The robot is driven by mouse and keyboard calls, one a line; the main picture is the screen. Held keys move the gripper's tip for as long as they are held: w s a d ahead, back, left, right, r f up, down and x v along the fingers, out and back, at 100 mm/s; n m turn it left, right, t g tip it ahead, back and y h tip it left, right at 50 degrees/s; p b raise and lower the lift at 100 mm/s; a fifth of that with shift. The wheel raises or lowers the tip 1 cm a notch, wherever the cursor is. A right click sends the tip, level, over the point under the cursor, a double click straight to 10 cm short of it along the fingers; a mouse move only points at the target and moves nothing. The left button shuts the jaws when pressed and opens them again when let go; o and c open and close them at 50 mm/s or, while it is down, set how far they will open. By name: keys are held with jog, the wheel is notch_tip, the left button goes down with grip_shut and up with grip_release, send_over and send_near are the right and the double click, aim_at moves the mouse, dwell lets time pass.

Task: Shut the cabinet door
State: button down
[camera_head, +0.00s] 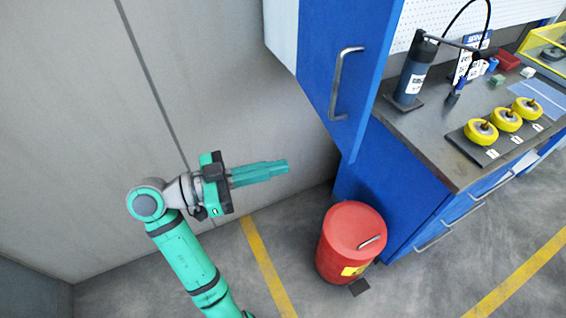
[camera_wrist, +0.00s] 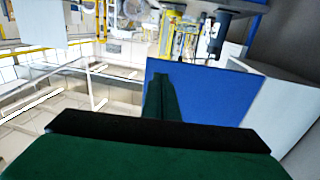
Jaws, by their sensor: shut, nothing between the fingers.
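The cabinet door (camera_head: 319,60) is a blue panel with a grey bar handle (camera_head: 338,85) on the face towards my arm. It stands open, swung out roughly in line with the white cabinet side (camera_head: 280,38) behind it. The wrist view also shows the blue door (camera_wrist: 205,105), with the white side (camera_wrist: 285,115) to its right. My gripper (camera_head: 287,166) is shut and empty, left of the door and apart from it in the head view. In the wrist view its green fingers (camera_wrist: 158,78) overlap the blue panel. The cabinet's inside is hidden.
A red lidded bin (camera_head: 345,240) stands on the floor right of my gripper, below the door. A grey wall (camera_head: 80,120) rises behind my arm.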

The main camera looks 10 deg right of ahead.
jog(key=w+d, duration=0.2)
jog(key=d, duration=0.9)
jog(key=shift+w+d, duration=0.15)
jog(key=shift+d, duration=0.25)
